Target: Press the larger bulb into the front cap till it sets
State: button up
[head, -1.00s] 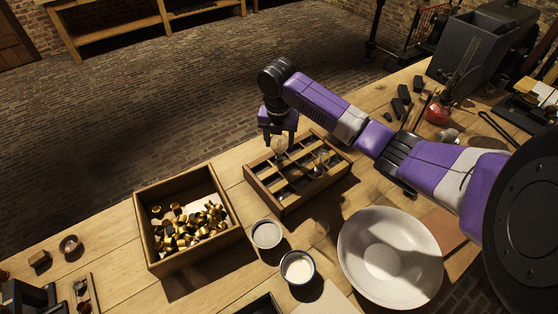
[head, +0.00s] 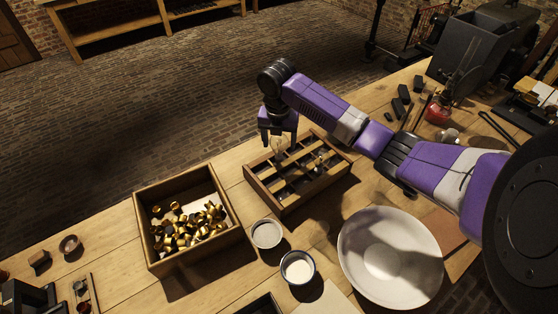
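My gripper (head: 279,138) points down over the far left part of a divided wooden tray (head: 262,191). A clear glass bulb (head: 281,146) shows between its fingertips, and the gripper looks shut on it. The bulb's lower end is over the tray; I cannot tell whether it touches anything there. Another glassy thing, perhaps a second bulb (head: 319,163), is in the right part of the tray. Many brass caps (head: 190,226) lie loose in a wooden box (head: 146,241) to the left. No cap can be made out clearly under the held bulb.
Two small round cups (head: 267,233) (head: 298,267) stand in front of the tray. A large pale bowl (head: 388,257) is to their right. My arm reaches across from the right. Dark blocks (head: 405,94) and tools lie at the back right.

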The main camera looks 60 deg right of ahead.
jog(key=shift+o, duration=0.7)
jog(key=shift+r, duration=0.1)
jog(key=r, duration=0.5)
jog(key=r+b, duration=0.1)
jog(key=r, duration=0.1)
jog(key=shift+s+a+r, duration=0.1)
jog(key=shift+a+r, duration=0.2)
jog(key=shift+a, duration=0.1)
